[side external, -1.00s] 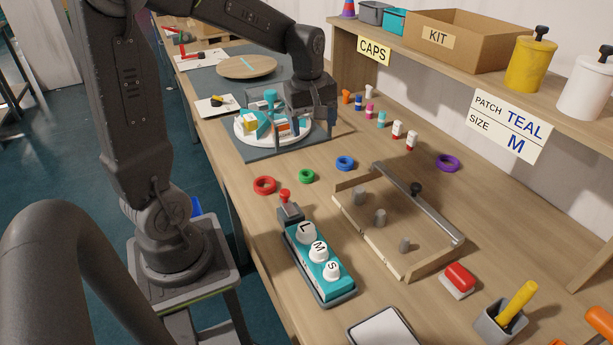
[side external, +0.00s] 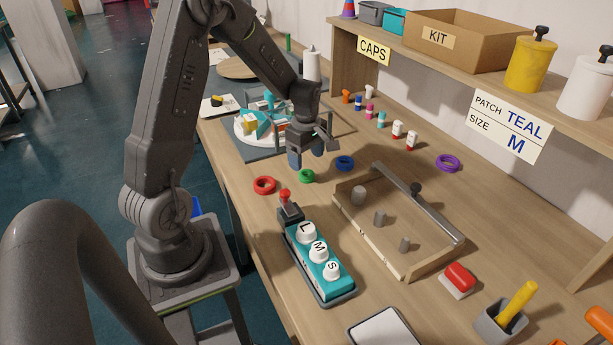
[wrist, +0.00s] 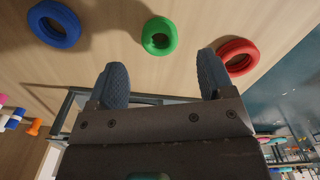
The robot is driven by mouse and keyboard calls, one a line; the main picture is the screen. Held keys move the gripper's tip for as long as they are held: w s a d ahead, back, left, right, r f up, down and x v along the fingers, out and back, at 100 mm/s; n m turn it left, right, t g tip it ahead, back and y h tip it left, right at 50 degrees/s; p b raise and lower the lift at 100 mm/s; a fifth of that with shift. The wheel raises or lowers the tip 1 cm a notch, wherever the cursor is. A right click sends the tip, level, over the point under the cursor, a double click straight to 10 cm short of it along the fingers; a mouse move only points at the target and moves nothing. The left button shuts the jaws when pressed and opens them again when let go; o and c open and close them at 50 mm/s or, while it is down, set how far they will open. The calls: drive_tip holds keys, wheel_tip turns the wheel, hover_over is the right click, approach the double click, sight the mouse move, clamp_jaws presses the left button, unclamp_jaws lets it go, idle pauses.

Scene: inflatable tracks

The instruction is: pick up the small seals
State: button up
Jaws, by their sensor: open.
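Four rings that look like the seals lie flat on the bench: a red ring (side external: 264,185), a green ring (side external: 306,176), a blue ring (side external: 345,163) and a purple ring (side external: 448,163) farther right. The green one looks the smallest in the side view. My gripper (side external: 306,154) is open and empty, above the bench just behind the green ring. In the wrist view, the green ring (wrist: 146,36) lies ahead of and between my blue-grey fingertips (wrist: 160,72), apart from them. The blue ring (wrist: 36,23) is at left and the red ring (wrist: 225,50) is near the right finger.
A wooden tray (side external: 440,269) with grey pegs and a metal bar stands right of the rings. A teal block with L, M, S knobs (side external: 319,252) is in front. A round white plate (side external: 240,136) with parts is behind, and small caps (side external: 370,111) line the back.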

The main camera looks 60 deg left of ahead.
sight(307, 170)
wheel_tip(307, 170, down, 5)
drive_tip(key=shift+f, duration=0.1)
idle(0.3)
drive_tip(key=c, duration=1)
drive_tip(key=shift+r, duration=0.25)
